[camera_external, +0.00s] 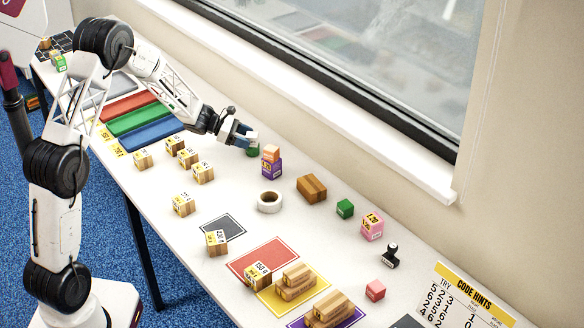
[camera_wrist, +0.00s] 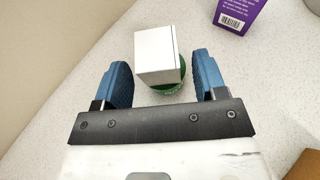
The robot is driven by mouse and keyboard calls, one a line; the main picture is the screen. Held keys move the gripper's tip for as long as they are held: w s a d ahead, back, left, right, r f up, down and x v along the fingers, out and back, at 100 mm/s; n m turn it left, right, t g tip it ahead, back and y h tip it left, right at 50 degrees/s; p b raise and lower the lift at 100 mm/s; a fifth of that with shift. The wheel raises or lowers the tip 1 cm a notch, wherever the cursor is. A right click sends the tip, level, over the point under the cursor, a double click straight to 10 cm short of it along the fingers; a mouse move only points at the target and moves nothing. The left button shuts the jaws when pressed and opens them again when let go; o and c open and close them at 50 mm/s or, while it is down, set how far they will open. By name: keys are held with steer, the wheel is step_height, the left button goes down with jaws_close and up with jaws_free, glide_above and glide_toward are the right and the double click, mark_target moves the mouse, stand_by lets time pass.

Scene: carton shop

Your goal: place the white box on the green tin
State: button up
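The white box (camera_wrist: 156,54) sits on top of the green tin (camera_wrist: 168,90) in the wrist view, covering most of the tin's top. My gripper (camera_wrist: 162,62) has its blue fingers spread on either side of the box. A gap shows on the left and a wider one on the right, so the fingers do not seem to touch it. In the external view my gripper (camera_external: 243,136) is near the window side of the table, right at the green tin (camera_external: 252,152). The white box is mostly hidden there by the fingers.
A purple box (camera_external: 271,170) with a small orange block on top stands just right of the tin. Several labelled cartons stand nearer the front.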

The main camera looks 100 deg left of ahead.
steer(key=shift+r, duration=0.1)
steer(key=shift+s+r, duration=0.1)
steer(key=v, duration=1.2)
stand_by(0.9)
